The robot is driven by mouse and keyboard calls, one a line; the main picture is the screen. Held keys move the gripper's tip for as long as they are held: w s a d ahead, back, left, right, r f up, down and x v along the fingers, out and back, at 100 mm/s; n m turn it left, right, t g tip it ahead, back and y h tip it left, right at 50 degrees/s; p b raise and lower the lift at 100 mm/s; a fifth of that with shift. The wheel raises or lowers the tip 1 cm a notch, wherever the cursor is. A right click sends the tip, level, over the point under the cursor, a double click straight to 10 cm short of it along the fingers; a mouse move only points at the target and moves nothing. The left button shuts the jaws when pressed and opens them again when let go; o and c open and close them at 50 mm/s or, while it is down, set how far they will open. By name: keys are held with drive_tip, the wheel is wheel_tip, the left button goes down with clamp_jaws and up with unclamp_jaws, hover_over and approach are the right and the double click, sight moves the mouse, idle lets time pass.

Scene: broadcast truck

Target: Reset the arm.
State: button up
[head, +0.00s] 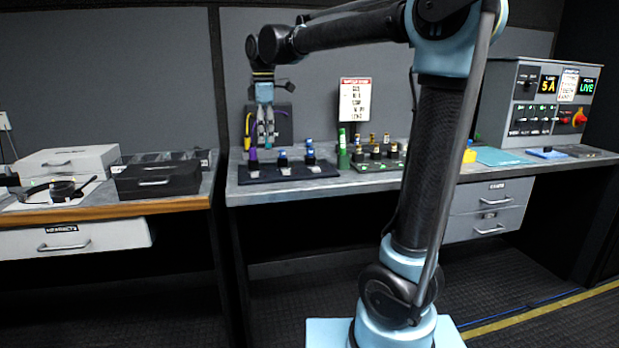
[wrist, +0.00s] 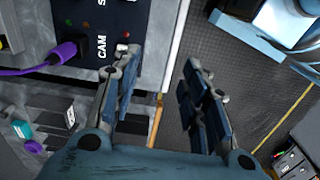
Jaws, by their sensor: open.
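My arm reaches up and over to the left in the head view, elbow high, with its forearm running level to the wrist. My gripper (head: 266,142) points down above the left part of the grey counter (head: 370,183). It hangs over the back of a black connector board (head: 300,171) with purple and blue plugs. In the wrist view my gripper (wrist: 158,82) has its two fingers spread apart with nothing between them. A dark panel marked CAM (wrist: 108,32) and a purple plug (wrist: 70,50) lie to the left of the fingers there.
A green board with several dark plugs (head: 380,160) and a small sign (head: 355,99) stand right of my gripper. A control console (head: 545,100) stands at the far right. A black case (head: 157,180) is on the left desk. The floor in front is clear.

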drive_tip(key=s+d+f+m, duration=0.3)
drive_tip(key=d, duration=0.4)
drive_tip(key=s+d+f+m+t, duration=0.1)
drive_tip(key=s+d+f+m, duration=0.2)
drive_tip(key=d, duration=0.4)
drive_tip(key=s+d+f+m, duration=0.3)
drive_tip(key=d+f, duration=0.1)
drive_tip(key=d, duration=0.3)
drive_tip(key=s+d+f+m, duration=0.5)
drive_tip(key=s+d+f, duration=0.1)
drive_tip(key=f, duration=0.3)
drive_tip(key=s+d+f+m+t, duration=0.1)
drive_tip(key=s+d+f+m, duration=0.4)
drive_tip(key=s+f, duration=0.3)
drive_tip(key=shift+d+f+m, duration=0.4)
drive_tip(key=shift+f, duration=0.35)
drive_tip(key=shift+w+f, duration=0.2)
drive_tip(key=shift+w, duration=0.25)
